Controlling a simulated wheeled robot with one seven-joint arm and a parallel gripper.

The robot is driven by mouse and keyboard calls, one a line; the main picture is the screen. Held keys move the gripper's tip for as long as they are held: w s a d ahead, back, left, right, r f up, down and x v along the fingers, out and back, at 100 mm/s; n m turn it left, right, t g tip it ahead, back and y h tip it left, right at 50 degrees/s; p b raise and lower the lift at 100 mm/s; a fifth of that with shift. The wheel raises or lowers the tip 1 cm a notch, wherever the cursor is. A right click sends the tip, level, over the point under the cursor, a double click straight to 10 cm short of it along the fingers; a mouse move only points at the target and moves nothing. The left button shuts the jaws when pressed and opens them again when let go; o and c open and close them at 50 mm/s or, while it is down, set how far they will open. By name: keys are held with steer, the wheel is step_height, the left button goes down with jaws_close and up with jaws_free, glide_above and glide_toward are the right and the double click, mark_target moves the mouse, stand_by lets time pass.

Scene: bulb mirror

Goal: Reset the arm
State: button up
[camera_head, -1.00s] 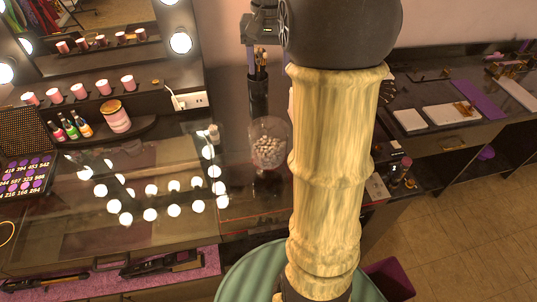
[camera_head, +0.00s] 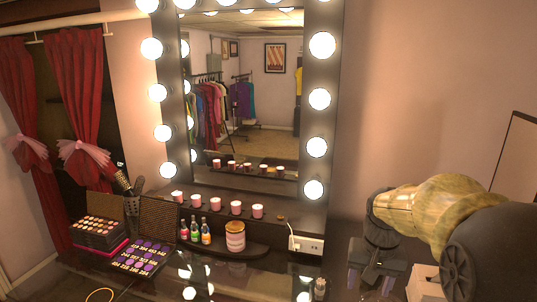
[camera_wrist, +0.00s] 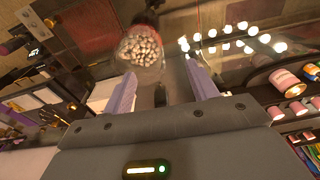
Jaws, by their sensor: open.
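My gripper (camera_head: 378,272) shows at the lower right in the head view, at the end of my arm, above the dressing table (camera_head: 270,287). In the wrist view, the two pale purple fingers of my gripper (camera_wrist: 160,88) are spread apart with nothing held between them. A clear glass bowl of pale round pieces (camera_wrist: 140,47) appears just past the fingertips, apart from them.
A mirror framed by lit bulbs (camera_head: 250,90) stands behind the table. Pink candles (camera_head: 236,207), small bottles (camera_head: 195,230), a striped jar (camera_head: 235,236), a power outlet (camera_head: 306,243) and a makeup palette (camera_head: 145,258) are left of my gripper.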

steer(key=s+a+f+n+t, duration=0.1)
steer(key=s+a+f+n, duration=0.2)
steer(key=s+a+f, duration=0.4)
step_height(320, 180, down, 3)
steer(key=s, duration=0.3)
steer(key=shift+n, duration=0.3)
stand_by(0.4)
